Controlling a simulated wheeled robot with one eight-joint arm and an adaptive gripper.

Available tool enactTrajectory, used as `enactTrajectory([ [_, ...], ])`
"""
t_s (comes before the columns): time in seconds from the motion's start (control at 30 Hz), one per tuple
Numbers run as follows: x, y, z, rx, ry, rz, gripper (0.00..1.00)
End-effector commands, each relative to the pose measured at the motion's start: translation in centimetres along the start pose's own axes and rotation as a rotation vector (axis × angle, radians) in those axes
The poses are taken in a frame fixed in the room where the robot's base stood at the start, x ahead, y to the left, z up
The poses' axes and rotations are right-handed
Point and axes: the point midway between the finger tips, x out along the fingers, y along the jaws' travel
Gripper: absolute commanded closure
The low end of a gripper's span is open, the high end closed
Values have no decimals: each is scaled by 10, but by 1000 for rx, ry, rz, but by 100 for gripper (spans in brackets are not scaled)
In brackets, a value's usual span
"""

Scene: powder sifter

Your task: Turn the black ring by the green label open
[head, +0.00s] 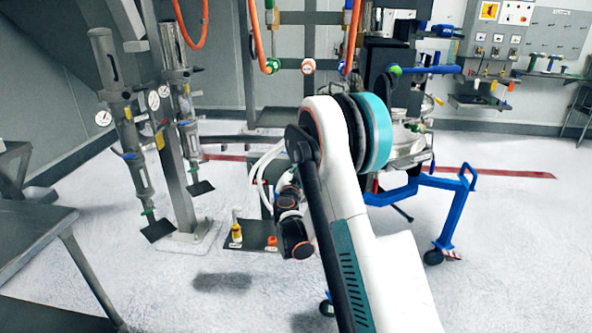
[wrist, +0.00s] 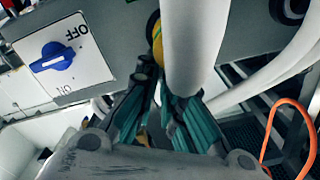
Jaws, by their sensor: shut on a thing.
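In the wrist view my gripper (wrist: 172,100) has its two teal-padded fingers drawn in toward each other, with a thick white tube crossing in front of them. What lies between the fingertips is mostly hidden by the tube, so I cannot make out the held thing. A yellow part with a green edge (wrist: 157,40) shows just beyond the fingertips, beside the tube. I cannot clearly pick out the black ring or the green label in either view. In the head view my arm hides my gripper.
A blue switch (wrist: 52,57) on a white OFF plate sits left of my fingers. An orange hose (wrist: 274,130) hangs at the right. In the head view a blue wheeled frame (head: 452,215) stands to the right, and a steel table (head: 30,240) is at the left.

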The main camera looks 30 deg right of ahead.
Motion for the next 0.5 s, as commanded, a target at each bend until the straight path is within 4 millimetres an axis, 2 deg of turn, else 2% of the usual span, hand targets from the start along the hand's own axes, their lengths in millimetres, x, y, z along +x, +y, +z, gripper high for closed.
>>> enactTrajectory([
  [0.27,0,-3,0,-57,0,0,100],
  [0.5,0,-10,2,-215,0,-1,100],
])
